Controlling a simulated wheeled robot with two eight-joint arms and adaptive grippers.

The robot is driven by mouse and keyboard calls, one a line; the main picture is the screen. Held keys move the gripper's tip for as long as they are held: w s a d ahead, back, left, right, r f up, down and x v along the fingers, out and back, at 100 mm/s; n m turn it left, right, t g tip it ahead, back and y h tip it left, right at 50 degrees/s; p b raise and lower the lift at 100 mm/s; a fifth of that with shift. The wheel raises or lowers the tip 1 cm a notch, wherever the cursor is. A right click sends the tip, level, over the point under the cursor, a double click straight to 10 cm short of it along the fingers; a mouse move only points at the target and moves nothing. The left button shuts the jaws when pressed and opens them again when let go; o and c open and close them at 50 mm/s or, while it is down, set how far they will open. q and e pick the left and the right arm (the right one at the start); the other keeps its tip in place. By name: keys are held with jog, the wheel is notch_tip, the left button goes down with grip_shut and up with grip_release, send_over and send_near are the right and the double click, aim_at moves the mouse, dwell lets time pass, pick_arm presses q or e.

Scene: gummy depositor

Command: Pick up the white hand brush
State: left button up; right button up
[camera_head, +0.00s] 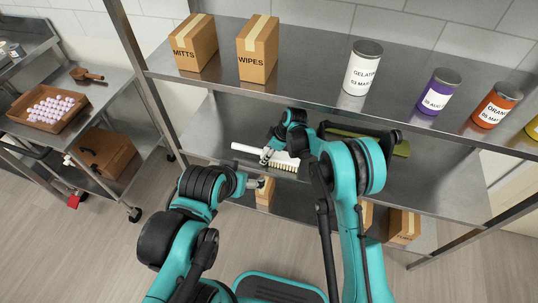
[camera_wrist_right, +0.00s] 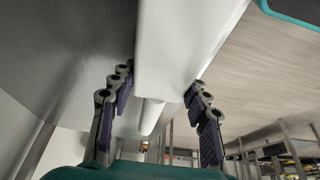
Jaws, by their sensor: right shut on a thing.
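The white hand brush (camera_head: 282,164) is at the middle shelf, bristles facing down and forward, its handle reaching left. My right gripper (camera_head: 268,150) is shut on it, reaching in under the upper shelf. In the right wrist view the white brush body (camera_wrist_right: 178,45) runs between the two fingers of my right gripper (camera_wrist_right: 160,82), one on each side. I cannot tell whether the brush touches the shelf. My left gripper (camera_head: 258,184) is in front of the shelf, below and left of the brush. Its fingers are too small to judge.
The upper shelf (camera_head: 310,75) above my right arm holds boxes marked MITTS (camera_head: 195,48) and WIPES (camera_head: 257,50), and several cans (camera_head: 362,70). Cardboard boxes (camera_head: 403,226) stand below.

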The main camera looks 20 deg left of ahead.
aim_at(265, 152)
jog(key=v, duration=0.1)
jog(key=p+v, duration=0.1)
jog(key=v, duration=0.1)
jog(key=shift+a+r+p, duration=0.3)
jog(key=shift+r, duration=0.05)
jog(key=d+p, duration=0.1)
jog(key=d, duration=0.5)
jog(key=d+p, duration=0.1)
jog(key=d, duration=0.4)
jog(key=d+p, duration=0.1)
jog(key=d, duration=0.5)
jog(key=shift+s+d+f, duration=0.25)
jog(key=shift+s+d, duration=0.05)
